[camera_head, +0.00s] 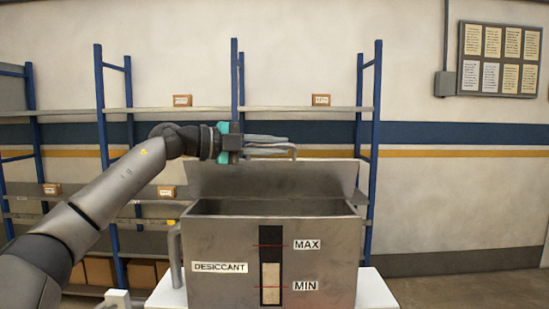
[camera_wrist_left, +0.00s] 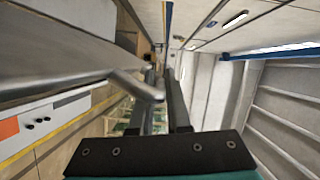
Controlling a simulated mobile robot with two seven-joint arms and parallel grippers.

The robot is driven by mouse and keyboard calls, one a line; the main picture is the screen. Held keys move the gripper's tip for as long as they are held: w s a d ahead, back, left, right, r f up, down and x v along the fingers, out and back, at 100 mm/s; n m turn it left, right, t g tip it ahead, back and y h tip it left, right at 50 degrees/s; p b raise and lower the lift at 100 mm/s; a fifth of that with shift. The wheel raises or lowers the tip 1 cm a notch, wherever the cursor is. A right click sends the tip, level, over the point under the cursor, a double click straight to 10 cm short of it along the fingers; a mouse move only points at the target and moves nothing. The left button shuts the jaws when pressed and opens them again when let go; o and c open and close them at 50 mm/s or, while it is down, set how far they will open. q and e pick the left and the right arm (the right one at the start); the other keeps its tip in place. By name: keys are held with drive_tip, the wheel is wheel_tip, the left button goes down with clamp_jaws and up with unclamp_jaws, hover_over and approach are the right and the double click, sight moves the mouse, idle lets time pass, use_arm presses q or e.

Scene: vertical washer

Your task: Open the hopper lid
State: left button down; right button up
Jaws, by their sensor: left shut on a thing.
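The grey metal hopper (camera_head: 215,238) carries a DESICCANT label and a level window with MAX and MIN marks. Its lid (camera_head: 320,176) is raised and stands nearly upright at the back edge, so the hopper mouth shows. My left gripper (camera_head: 288,143) is at the top edge of the lid, shut on the lid's handle (camera_head: 294,154). In the left wrist view the handle (camera_wrist_left: 138,86) is a grey bar reaching to the dark fingers of my left gripper (camera_wrist_left: 168,85). The fingers partly hide the handle. My right gripper is not in view.
The hopper stands on a white base (camera_head: 378,290). Blue-post shelves (camera_head: 235,90) with small boxes stand behind it. A notice board (camera_head: 500,60) hangs on the wall at right. The floor (camera_head: 470,287) at right is clear.

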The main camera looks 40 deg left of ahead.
use_arm(q)
drive_tip(key=shift+s+d+f+m+b, duration=0.2)
drive_tip(key=shift+s+d+m+b, duration=0.15)
drive_tip(key=shift+b, duration=0.3)
drive_tip(key=shift+t, duration=0.3)
drive_tip(key=c, duration=1.2)
unclamp_jaws()
drive_tip(key=shift+o, duration=0.2)
drive_tip(key=shift+a, duration=0.1)
drive_tip(key=b+v, duration=0.9)
drive_tip(key=v, duration=0.6)
